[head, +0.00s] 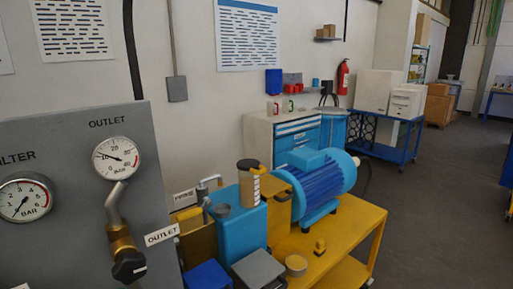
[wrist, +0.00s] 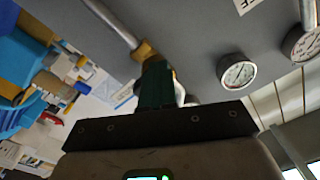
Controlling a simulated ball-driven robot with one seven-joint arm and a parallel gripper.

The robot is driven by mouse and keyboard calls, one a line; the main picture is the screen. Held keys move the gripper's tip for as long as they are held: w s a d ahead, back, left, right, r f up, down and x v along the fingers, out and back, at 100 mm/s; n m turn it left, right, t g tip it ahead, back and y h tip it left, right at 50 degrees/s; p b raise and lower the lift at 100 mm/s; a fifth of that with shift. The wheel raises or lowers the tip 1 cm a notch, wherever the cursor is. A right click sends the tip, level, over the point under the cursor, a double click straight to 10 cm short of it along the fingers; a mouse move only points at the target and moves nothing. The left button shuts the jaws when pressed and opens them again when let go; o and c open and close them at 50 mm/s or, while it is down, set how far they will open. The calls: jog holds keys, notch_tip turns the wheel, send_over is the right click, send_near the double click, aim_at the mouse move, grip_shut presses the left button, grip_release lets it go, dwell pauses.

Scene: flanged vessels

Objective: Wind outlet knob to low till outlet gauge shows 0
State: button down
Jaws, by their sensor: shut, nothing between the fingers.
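The outlet gauge (head: 117,157) is a round white dial on the grey panel in the head view, under the word OUTLET. Its needle points left, near the 10 mark. A bent metal pipe runs down from it to a brass fitting and the black outlet knob (head: 129,266), which has a white mark. My gripper (wrist: 157,85) is in the wrist view, with its dark green fingers together and empty. A brass fitting (wrist: 145,50) on a pipe shows just beyond the fingertips; I cannot tell whether they touch anything. My gripper is not in the head view.
The filter gauge (head: 24,197) is left on the panel (head: 65,130). A small dial (wrist: 237,70) shows in the wrist view. A yellow cart (head: 345,225) with a blue motor (head: 318,180) stands to the right. Open floor (head: 430,215) lies beyond it.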

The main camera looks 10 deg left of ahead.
jog(key=shift+w+f, duration=0.4)
jog(key=shift+w, duration=0.05)
jog(key=s+d+f, duration=0.1)
jog(key=s+d, duration=0.1)
jog(key=d, duration=0.4)
jog(key=shift+s, duration=0.2)
dwell(0.6)
jog(key=shift+s+a, duration=0.1)
